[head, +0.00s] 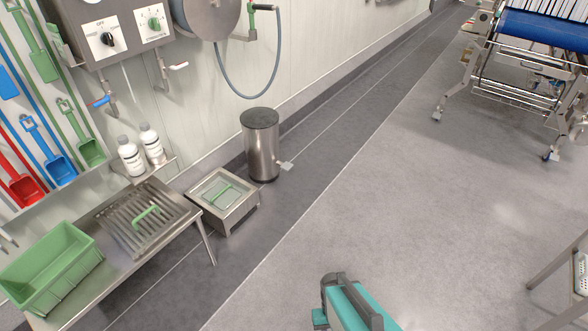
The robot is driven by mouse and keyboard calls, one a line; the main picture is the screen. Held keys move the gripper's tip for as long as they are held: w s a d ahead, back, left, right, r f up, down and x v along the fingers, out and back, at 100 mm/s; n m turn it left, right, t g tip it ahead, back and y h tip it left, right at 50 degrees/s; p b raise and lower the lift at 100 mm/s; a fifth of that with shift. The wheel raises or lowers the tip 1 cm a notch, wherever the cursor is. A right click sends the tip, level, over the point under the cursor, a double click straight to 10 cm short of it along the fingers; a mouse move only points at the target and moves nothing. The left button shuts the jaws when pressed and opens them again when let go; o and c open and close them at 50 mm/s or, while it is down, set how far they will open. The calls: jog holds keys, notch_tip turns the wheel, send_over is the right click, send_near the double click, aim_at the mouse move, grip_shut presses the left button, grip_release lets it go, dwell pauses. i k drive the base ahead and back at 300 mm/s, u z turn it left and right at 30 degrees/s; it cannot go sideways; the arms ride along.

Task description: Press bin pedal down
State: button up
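The bin (261,150) is a steel cylinder standing upright on the floor beside the wall in the head view. Its dark round lid (259,118) looks closed. The pedal (286,165) is a small pale plate that sticks out to the right near the bin's base, apart from the floor as far as I can tell. A teal and dark grey part at the bottom centre looks like mine, well below the bin in the picture. No gripper fingers show.
A low steel box (246,209) with a green brush in it stands left of the bin. A steel table (190,213) holds a green crate (48,262). A hose (221,75) hangs above. A conveyor frame (462,85) stands at upper right. Open floor (400,190) lies right of the bin.

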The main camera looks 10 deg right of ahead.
aim_at(287, 167)
jog(key=i, duration=0.9)
jog(key=z, duration=0.15)
jog(key=k, duration=0.9)
jog(key=u, duration=0.15)
jog(key=i, duration=0.85)
